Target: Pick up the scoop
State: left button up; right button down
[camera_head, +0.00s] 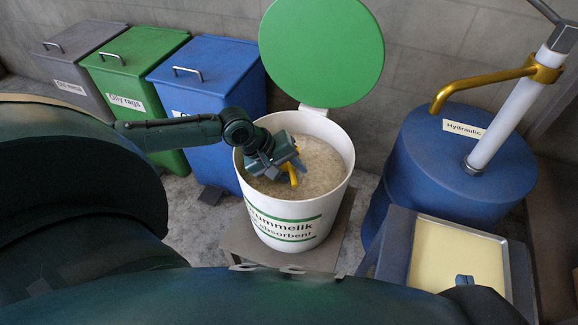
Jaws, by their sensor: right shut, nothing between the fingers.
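The scoop (292,174) shows as a small yellow piece in the white bucket of pale granules, partly hidden by my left gripper. My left gripper (284,163) reaches in over the bucket from the left, tilted downward, with its grey fingers right at the scoop. The fingers overlap the yellow piece, and I cannot tell whether they are closed on it. My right gripper (464,280) shows only as a small blue-grey tip at the lower right, over the pale tray. It is shut and empty, and mostly hidden by my own dark arm.
The white bucket (290,222) stands on a low platform (243,247), its green lid (320,50) raised behind it. Grey (75,60), green (130,85) and blue (205,75) bins stand at the back left. A blue hydraulic drum (440,165) and framed tray (398,245) are at right.

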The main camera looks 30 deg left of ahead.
pick_arm(q)
jog(key=shift+w+d+f, duration=0.1)
jog(key=shift+d+f, duration=0.05)
jog(key=shift+f, duration=0.1)
jog(key=shift+c, duration=0.3)
grip_shut()
